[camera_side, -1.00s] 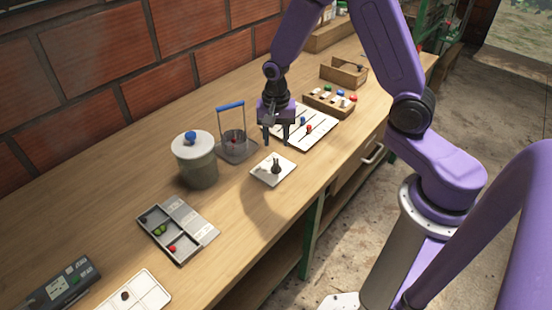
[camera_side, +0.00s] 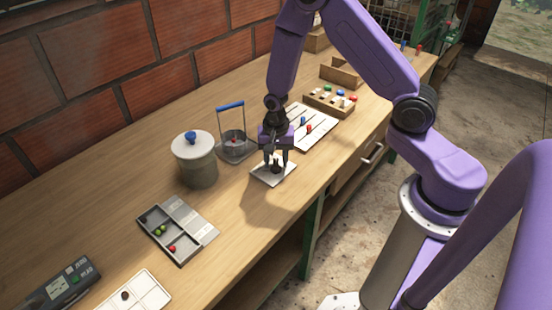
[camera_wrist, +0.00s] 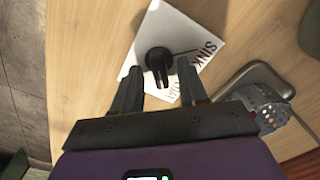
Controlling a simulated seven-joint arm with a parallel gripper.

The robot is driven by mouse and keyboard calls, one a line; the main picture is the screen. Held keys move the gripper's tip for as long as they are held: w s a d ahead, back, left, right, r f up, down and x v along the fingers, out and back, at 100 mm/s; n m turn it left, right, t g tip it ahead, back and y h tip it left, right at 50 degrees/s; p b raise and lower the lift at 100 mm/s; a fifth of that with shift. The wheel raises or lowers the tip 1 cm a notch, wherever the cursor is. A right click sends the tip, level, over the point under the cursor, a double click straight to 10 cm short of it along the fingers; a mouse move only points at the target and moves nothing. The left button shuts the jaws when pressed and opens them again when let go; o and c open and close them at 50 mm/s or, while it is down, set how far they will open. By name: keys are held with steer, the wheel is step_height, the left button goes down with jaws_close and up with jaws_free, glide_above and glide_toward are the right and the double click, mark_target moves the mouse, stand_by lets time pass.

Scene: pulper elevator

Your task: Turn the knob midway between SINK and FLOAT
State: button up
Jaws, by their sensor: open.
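The black knob (camera_wrist: 158,60) stands on a white plate (camera_wrist: 205,36) in the wrist view. Its pointer ridge points down the picture, toward my gripper. The word SINK shows on the plate right of the knob, and part of a second word lies below it, partly hidden by a finger. My gripper (camera_wrist: 158,85) is open, one finger on each side of the pointer ridge's end. In the side view my gripper (camera_side: 275,162) is low over the plate (camera_side: 262,180), and the knob is mostly hidden behind the fingers. I cannot tell whether either finger touches it.
A blue-handled wire basket (camera_side: 235,150) and a lidded grey pot (camera_side: 196,163) stand left of the plate. A slotted white board (camera_side: 318,128) lies behind it. A sectioned tray (camera_side: 180,250) is nearer the camera. The bench around the plate's front is clear.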

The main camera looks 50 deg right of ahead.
jaws_close()
steer(key=shift+n, duration=0.5)
steer(key=n, duration=0.3)
steer(key=shift+w+a+n, duration=0.1)
steer(key=shift+a+n, duration=0.05)
steer(key=shift+n, duration=0.25)
steer(key=n, duration=0.4)
steer(key=shift+a+n, duration=0.1)
steer(key=shift+n, duration=0.3)
jaws_free()
